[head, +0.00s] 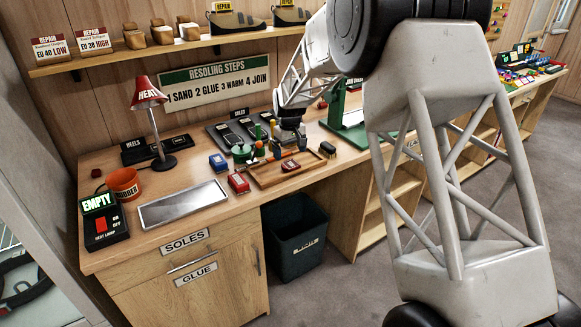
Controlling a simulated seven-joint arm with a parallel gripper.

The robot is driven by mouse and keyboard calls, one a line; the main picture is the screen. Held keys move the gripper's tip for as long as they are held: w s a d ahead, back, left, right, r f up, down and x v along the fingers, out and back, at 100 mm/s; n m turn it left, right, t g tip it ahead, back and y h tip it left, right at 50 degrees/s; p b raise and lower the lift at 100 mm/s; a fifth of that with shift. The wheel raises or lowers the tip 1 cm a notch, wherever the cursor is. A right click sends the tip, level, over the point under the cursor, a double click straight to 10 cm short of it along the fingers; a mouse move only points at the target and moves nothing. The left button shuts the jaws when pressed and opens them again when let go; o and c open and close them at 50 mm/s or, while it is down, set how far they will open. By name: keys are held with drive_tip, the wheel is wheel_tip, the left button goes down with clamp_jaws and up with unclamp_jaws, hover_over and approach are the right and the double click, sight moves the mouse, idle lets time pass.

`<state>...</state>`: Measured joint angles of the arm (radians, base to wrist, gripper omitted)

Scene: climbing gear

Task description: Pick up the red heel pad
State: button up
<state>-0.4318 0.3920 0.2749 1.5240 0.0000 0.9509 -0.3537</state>
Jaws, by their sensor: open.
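A small dark red piece with a pale mark, which looks like the red heel pad (290,165), lies in a shallow wooden tray (262,185) on the workbench. It is too small to make out in detail. My gripper (290,134) is above and behind the tray, among the tools at the back of the bench. It is apart from the red piece and looks empty. Its fingers are small and dark against the clutter.
A red box (238,183) and a blue box (218,162) stand left of the tray. A brush (327,149) is to its right, and green jars and upright tools (241,152) are behind it. A metal plate (183,204), an orange tub (124,183) and a red lamp (148,95) are further left.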

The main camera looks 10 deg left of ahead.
sight(290, 164)
drive_tip(key=shift+f, duration=2.6)
drive_tip(key=shift+c, duration=0.2)
drive_tip(key=c, duration=1)
drive_tip(key=shift+r, duration=0.1)
drive_tip(key=shift+r, duration=0.75)
wheel_tip(290, 164, up, 2)
drive_tip(key=s+d, duration=0.2)
drive_tip(key=s, duration=0.3)
drive_tip(key=s+d+r, duration=0.1)
drive_tip(key=s+d, duration=0.1)
drive_tip(key=s, duration=0.2)
drive_tip(key=s+d, duration=0.2)
drive_tip(key=s, duration=0.3)
drive_tip(key=shift+s+d+r, duration=0.2)
drive_tip(key=shift+s+d, duration=0.1)
drive_tip(key=shift+s, duration=0.05)
